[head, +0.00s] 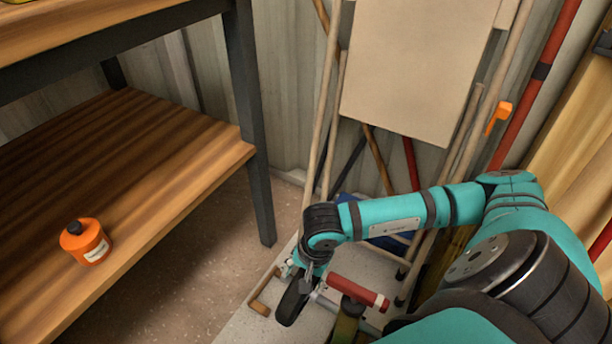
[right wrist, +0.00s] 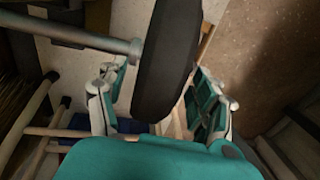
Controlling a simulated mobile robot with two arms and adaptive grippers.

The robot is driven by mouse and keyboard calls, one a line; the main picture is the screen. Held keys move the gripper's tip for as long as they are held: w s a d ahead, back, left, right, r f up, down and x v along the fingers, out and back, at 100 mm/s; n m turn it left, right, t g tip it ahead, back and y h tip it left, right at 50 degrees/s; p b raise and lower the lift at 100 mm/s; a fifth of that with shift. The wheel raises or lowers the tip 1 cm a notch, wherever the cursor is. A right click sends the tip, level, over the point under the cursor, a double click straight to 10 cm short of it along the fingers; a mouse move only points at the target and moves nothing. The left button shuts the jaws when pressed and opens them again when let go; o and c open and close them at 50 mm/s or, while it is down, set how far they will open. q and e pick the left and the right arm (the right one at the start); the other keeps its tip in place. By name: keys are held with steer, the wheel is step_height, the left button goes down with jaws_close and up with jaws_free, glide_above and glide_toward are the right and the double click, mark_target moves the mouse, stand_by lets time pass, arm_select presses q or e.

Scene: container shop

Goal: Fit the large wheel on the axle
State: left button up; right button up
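My right gripper (head: 303,280) reaches down over the wheel. Its fingers (right wrist: 162,72) lie on either side of the tyre, with a narrow gap seeming to show on the left; whether they press on it is unclear. My left gripper is not in view.
A wooden shelf unit (head: 150,165) with dark legs stands at left, an orange container (head: 86,243) on its lower board. A pale board (head: 415,65) and several poles lean against the back wall. Brown floor (head: 190,285) is clear between shelf and wheel.

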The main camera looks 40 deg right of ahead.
step_height(320, 180, up, 12)
steer(key=s, duration=0.2)
steer(key=shift+d, duration=0.3)
